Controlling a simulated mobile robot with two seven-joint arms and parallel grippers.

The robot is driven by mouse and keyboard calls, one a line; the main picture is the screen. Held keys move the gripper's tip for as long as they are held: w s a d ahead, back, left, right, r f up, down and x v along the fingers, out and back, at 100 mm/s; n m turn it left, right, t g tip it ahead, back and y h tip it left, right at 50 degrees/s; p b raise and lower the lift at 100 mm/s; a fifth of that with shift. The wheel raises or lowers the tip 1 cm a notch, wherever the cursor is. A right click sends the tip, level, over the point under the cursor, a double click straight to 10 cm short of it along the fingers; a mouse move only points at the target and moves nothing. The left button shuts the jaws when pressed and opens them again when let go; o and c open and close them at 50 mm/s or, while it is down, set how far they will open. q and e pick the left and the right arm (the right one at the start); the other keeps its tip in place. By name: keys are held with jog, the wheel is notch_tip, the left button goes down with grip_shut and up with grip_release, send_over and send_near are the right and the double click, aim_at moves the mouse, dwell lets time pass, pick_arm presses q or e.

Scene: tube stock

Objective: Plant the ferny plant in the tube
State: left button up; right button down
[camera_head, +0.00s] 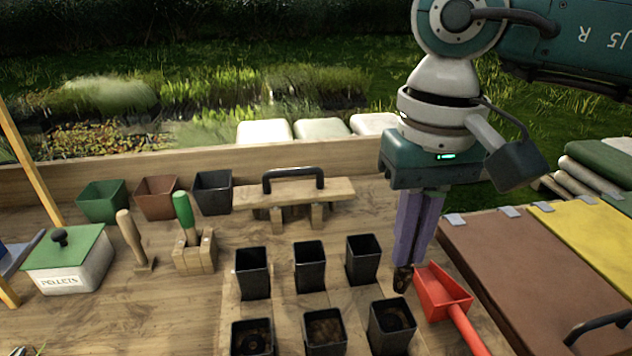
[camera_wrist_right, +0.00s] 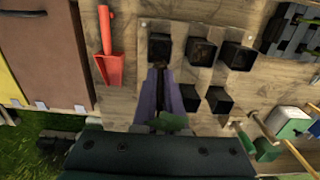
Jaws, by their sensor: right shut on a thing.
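My right gripper (camera_head: 408,262) is shut on a small plant, with its purple fingers pointing down. The brown root plug (camera_head: 402,279) shows below the fingertips, and also in the right wrist view (camera_wrist_right: 160,66). A bit of green leaf (camera_wrist_right: 172,122) shows between the fingers; the rest is hidden. Black square tubes stand in two rows: back ones (camera_head: 252,273), (camera_head: 310,267), (camera_head: 362,260) and front ones (camera_head: 252,338), (camera_head: 324,332), (camera_head: 391,327). The front middle tube holds brown soil. The plug appears above and behind the front right tube, outside it. My left gripper is out of view.
A red scoop (camera_head: 440,292) lies close right of the gripper, beside a brown lid (camera_head: 525,265). A handled wooden tool (camera_head: 294,192), a dibber block (camera_head: 194,254), a pellets box (camera_head: 68,262) and pots (camera_head: 212,192) stand behind and left.

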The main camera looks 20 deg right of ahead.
aim_at(400, 289)
jog(key=shift+f+b, duration=1.05)
jog(key=shift+f, duration=0.8)
notch_tip(400, 289, down, 3)
jog(key=b, duration=0.3)
jog(key=shift+r, duration=0.1)
jog(key=shift+f+b, duration=0.2)
jog(key=shift+b, duration=0.25)
jog(key=shift+f+b, duration=0.45)
jog(key=shift+b, duration=0.05)
jog(key=shift+f+b, duration=0.25)
jog(key=shift+b, duration=0.05)
jog(key=shift+f+b, duration=0.75)
jog(key=shift+b, duration=0.1)
